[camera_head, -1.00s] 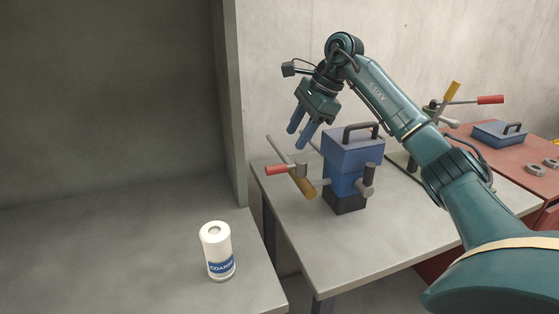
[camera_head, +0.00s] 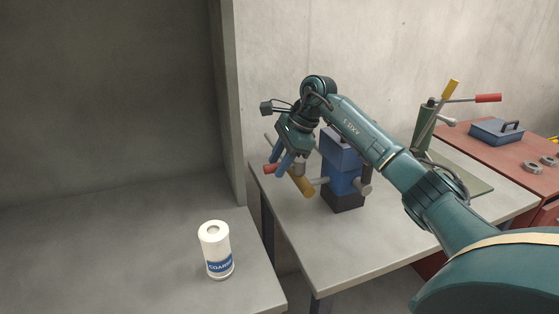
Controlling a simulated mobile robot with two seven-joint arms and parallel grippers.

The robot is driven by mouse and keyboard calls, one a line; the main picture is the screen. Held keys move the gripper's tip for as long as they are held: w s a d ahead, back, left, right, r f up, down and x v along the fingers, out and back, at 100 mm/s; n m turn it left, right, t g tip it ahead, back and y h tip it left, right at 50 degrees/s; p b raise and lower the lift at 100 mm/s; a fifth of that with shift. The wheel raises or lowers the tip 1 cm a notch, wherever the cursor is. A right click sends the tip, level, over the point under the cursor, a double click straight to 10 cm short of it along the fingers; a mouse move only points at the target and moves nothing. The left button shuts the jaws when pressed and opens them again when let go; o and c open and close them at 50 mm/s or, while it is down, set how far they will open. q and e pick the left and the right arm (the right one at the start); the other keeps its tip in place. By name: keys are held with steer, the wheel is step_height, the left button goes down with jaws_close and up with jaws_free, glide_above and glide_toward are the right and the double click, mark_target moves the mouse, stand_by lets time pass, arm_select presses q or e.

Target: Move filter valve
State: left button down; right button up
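The filter valve is a blue box-like unit (camera_head: 345,185) on a dark base, standing on the grey table. On its left side is a lever assembly with a red-tipped handle (camera_head: 268,169) and a yellow handle (camera_head: 302,184). My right gripper (camera_head: 281,170) has its blue fingers spread apart and pointing down at the lever, close to the red tip. The fingers overlap the lever in the picture; I cannot tell whether they touch it. My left gripper is not in view.
A white canister with a blue label (camera_head: 217,250) stands on the grey ledge at left. A second red-and-yellow lever unit (camera_head: 427,125) stands behind my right arm. A blue lidded box (camera_head: 496,131) and metal rings (camera_head: 532,167) sit on the red bench. The table's front is clear.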

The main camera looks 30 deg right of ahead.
jaws_close()
